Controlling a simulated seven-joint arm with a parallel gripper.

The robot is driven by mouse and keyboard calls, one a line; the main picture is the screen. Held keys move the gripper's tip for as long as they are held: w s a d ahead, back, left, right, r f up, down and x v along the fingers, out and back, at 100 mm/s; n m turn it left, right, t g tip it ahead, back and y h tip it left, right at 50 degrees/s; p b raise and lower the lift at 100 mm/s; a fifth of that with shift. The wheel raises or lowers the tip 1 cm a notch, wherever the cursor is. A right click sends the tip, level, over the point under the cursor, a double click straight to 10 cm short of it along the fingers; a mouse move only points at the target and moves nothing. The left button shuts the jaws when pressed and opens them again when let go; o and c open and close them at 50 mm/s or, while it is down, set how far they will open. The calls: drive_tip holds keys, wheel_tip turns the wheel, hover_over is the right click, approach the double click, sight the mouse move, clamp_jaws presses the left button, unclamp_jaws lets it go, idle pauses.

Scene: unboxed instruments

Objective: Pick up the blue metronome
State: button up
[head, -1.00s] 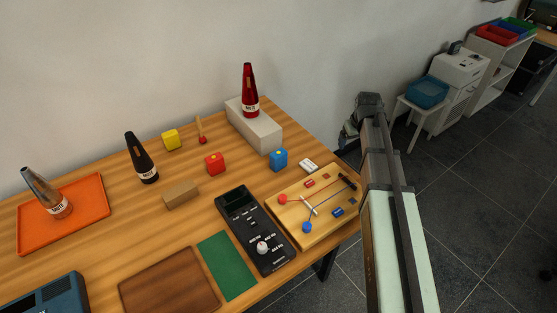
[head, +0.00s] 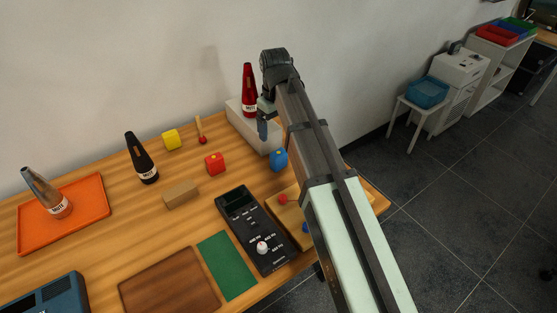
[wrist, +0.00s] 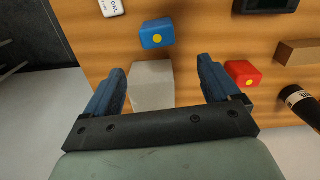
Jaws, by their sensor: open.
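The blue metronome (head: 279,160) is a small blue cube with a yellow dot. In the head view it sits on the wooden table in front of the pale block, its right side close against my arm's outline. In the wrist view the blue metronome (wrist: 156,34) lies beyond my fingertips, between their lines and apart from them. My gripper (head: 266,118) is open and empty, raised over the pale block. In the wrist view my gripper (wrist: 160,75) has its two blue fingers wide apart.
The pale block (wrist: 153,86) bears a red mute (head: 248,92). A red cube (wrist: 243,74) stands near the right finger in the wrist view. A yellow cube (head: 171,140), tan block (head: 181,194) and black device (head: 252,225) are further left. My arm covers much of the wooden board (head: 286,213).

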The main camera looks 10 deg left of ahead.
sight(279, 153)
wheel_tip(279, 153, down, 7)
drive_tip(key=shift+f, duration=0.1)
drive_tip(key=shift+s+d+f, duration=0.1)
drive_tip(key=shift+d+f, duration=0.05)
drive_tip(key=shift+f, duration=0.75)
drive_tip(key=shift+s+d+f, duration=0.1)
drive_tip(key=shift+d+f, duration=0.1)
drive_tip(key=shift+f, duration=0.65)
drive_tip(key=shift+s+d+f, duration=0.1)
drive_tip(key=shift+d+f, duration=0.05)
drive_tip(key=shift+f, duration=0.75)
drive_tip(key=shift+c, duration=0.3)
drive_tip(key=c, duration=1)
